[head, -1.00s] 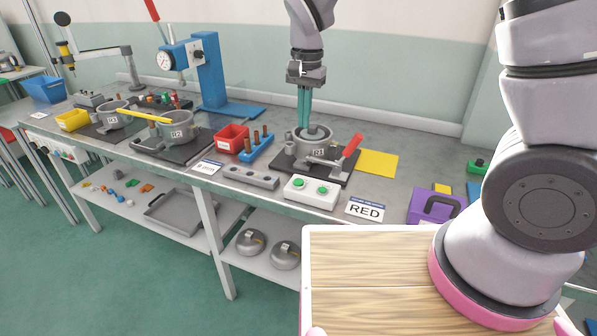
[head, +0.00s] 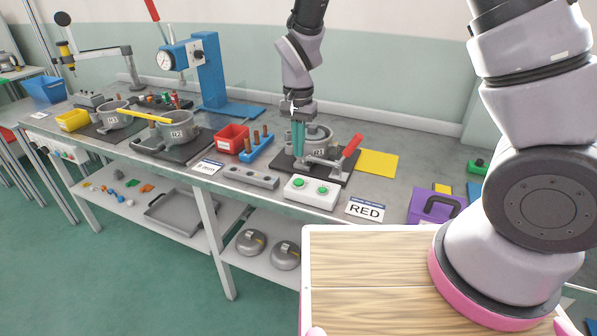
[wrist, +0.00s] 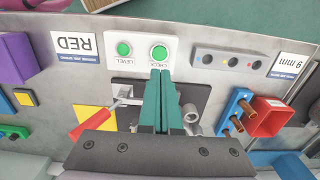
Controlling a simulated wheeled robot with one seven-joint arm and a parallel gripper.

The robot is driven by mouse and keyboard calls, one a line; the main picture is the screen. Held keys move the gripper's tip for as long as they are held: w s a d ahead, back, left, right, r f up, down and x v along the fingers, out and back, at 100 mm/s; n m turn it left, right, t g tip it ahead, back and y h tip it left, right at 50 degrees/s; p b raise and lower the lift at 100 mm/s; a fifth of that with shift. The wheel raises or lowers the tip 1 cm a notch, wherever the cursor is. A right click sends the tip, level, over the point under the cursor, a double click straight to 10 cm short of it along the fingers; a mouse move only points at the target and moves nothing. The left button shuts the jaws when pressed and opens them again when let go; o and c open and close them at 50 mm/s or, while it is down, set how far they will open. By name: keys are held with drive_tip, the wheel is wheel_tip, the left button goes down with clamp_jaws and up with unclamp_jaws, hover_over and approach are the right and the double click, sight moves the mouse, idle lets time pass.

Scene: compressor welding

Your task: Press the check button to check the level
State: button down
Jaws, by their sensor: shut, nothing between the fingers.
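The white button box (head: 311,193) lies near the front edge of the bench and carries two green buttons. In the wrist view the check button (wrist: 159,53) is the right one and the level button (wrist: 124,48) the left one. In the head view the check button (head: 299,183) is therefore on the left. My gripper (head: 298,157) points down with its long green fingers shut and empty, behind the box, by the clamped pot (head: 322,140). In the wrist view the fingertips (wrist: 161,71) show just below the check button; the head view shows them apart from it.
The pot's fixture has a red-handled clamp (head: 351,146) to the right of my fingers. A blue rack (head: 256,147) with pegs and a red bin (head: 232,138) stand to the left.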

sight(299, 181)
wheel_tip(299, 181, down, 8)
drive_tip(key=shift+f, duration=0.1)
idle(0.4)
drive_tip(key=shift+f, duration=0.35)
drive_tip(key=shift+s+d+f, duration=0.2)
drive_tip(key=shift+s+f, duration=0.05)
drive_tip(key=shift+f, duration=0.25)
drive_tip(key=shift+w+a+r, duration=0.1)
drive_tip(key=shift+w+r, duration=0.1)
drive_tip(key=shift+r, duration=0.3)
wheel_tip(299, 181, up, 14)
drive_tip(key=shift+w+r, duration=0.1)
